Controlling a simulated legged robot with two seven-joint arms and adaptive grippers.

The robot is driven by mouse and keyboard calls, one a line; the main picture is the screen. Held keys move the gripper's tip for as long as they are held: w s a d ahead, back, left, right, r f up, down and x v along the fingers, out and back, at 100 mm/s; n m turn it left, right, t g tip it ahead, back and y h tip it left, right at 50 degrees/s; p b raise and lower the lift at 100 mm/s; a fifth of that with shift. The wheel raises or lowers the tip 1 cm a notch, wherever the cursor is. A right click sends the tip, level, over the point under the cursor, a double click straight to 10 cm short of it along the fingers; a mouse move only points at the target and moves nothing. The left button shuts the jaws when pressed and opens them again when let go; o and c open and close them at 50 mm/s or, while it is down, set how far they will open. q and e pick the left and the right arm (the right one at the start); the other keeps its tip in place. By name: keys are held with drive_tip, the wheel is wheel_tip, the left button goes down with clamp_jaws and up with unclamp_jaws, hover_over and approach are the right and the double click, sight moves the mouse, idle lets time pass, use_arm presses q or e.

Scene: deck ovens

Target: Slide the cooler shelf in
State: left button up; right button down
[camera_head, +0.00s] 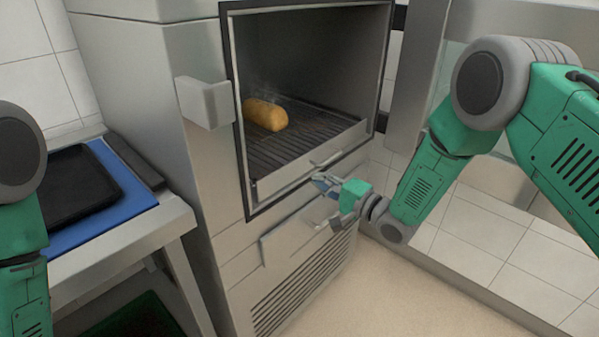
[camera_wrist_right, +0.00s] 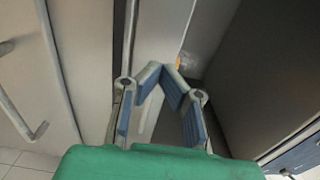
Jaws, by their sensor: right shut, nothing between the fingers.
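The cooler shelf (camera_head: 310,128) is a dark wire rack inside the open cavity of the steel cabinet. Its pale front edge is near the cavity mouth, with a small bar-like handle (camera_head: 326,159) there. A golden loaf (camera_head: 265,114) lies on the rack. My right gripper (camera_head: 325,183) is just in front of and below the shelf's front edge; I cannot tell whether it touches the cabinet. In the right wrist view its blue-padded fingers (camera_wrist_right: 161,72) come together at the tips, empty. My left arm shows at the left edge, but its gripper is out of the frame.
The cabinet (camera_head: 180,130) has a protruding block (camera_head: 204,102) left of the opening and a vented lower front. A steel table (camera_head: 120,245) with a blue mat (camera_head: 130,200) and black tray (camera_head: 75,190) stands at left. Floor (camera_head: 400,290) is clear at right.

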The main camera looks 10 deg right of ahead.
sight(298, 167)
drive_tip(key=w, duration=0.1)
drive_tip(key=w+a, duration=0.1)
drive_tip(key=w, duration=0.2)
drive_tip(key=shift+w+a+f+b, duration=0.1)
drive_tip(key=shift+a+b, duration=0.25)
drive_tip(key=shift+a, duration=0.05)
drive_tip(key=shift+w+a, duration=0.25)
drive_tip(key=shift+a, duration=0.55)
drive_tip(key=b+x, duration=0.2)
drive_tip(key=x, duration=0.1)
drive_tip(key=shift+w+d+f, duration=0.1)
drive_tip(key=shift+w+d, duration=0.05)
drive_tip(key=shift+w, duration=0.3)
drive_tip(key=shift+r, duration=0.25)
use_arm(q)
drive_tip(key=f, duration=0.1)
drive_tip(key=d+f, duration=0.1)
drive_tip(key=shift+f, duration=0.3)
use_arm(e)
drive_tip(key=shift+a, duration=0.25)
